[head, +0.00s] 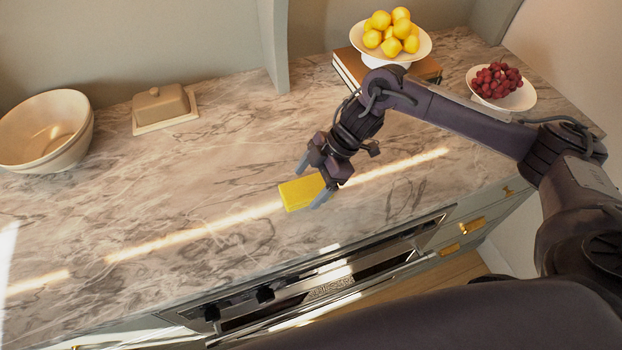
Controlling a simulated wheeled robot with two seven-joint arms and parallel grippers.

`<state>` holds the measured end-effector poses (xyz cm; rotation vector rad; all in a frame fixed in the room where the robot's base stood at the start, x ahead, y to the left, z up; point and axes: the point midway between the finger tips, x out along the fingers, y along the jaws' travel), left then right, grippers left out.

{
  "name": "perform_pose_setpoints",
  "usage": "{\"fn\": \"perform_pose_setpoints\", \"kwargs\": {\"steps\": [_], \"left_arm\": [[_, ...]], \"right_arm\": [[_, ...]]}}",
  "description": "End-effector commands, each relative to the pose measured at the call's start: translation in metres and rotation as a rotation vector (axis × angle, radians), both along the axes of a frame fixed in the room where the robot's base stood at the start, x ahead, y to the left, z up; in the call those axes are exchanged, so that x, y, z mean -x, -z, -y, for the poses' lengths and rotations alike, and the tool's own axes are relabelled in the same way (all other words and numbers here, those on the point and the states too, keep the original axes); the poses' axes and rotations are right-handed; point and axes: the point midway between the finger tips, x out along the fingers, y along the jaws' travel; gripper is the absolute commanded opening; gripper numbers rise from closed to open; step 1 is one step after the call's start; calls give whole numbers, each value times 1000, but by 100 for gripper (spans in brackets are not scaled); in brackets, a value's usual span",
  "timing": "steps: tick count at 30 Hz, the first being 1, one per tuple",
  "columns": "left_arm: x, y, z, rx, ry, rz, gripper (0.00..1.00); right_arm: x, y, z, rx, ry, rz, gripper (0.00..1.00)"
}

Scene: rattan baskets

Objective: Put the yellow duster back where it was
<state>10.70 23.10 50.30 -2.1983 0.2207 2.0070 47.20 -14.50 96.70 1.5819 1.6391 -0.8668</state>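The yellow duster (298,194), a small block shape, is between the fingers of my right gripper (314,182), near the front edge of the marble counter (210,220). The fingers lie on either side of it and appear shut on it. I cannot tell whether the duster touches the counter or is held just above it. My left gripper is not in view.
A bowl (48,132) and a lidded butter dish (162,107) stand at the back left. A bowl of lemons (392,32) on books (424,69) and a plate of grapes (500,84) are at the back right. The middle counter is clear.

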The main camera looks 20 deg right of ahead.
Motion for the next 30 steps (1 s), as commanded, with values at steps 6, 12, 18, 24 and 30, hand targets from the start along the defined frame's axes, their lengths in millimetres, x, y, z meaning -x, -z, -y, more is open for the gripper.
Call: {"fn": "perform_pose_setpoints", "kwargs": {"steps": [6,12,18,24,30], "left_arm": [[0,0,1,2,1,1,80],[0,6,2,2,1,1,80],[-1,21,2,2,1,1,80],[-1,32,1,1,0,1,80],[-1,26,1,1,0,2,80]], "right_arm": [[0,0,0,0,0,0,80],[-2,-11,8,0,2,5,80],[-3,-44,31,1,2,6,80],[-3,-80,53,1,2,5,80],[-3,-100,63,1,1,3,80]]}}
